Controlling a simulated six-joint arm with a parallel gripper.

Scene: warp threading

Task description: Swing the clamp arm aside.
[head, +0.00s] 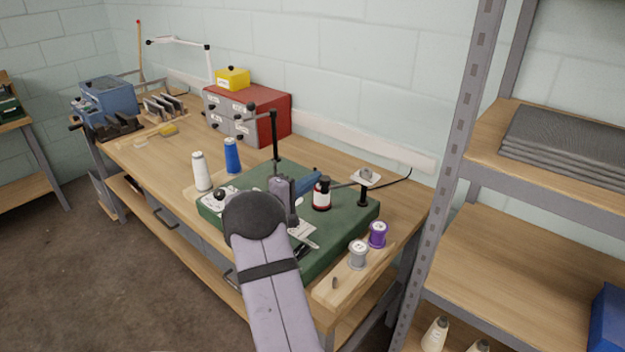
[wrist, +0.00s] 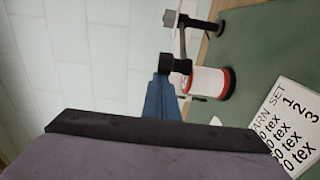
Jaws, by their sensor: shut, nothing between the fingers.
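The clamp arm (head: 345,184) is a thin bar reaching left from a black post (head: 363,194) on the green board (head: 345,232). Its black-capped end stands over a white spool with red rims (head: 321,198). In the wrist view the clamp arm (wrist: 200,22) runs between the post and a rod with a black end at the spool (wrist: 207,80). My gripper (head: 315,174) has blue fingers, shut and empty, just left of the capped end. In the wrist view the blue fingertips (wrist: 160,82) lie beside the rod's black end; whether they touch cannot be told.
A tall black post (head: 275,140) stands behind my wrist. White and blue cones (head: 232,156) stand left on the bench. Grey and purple spools (head: 377,235) stand at front right. A printed card (wrist: 285,125) lies on the board. A metal shelf upright (head: 455,160) rises at the right.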

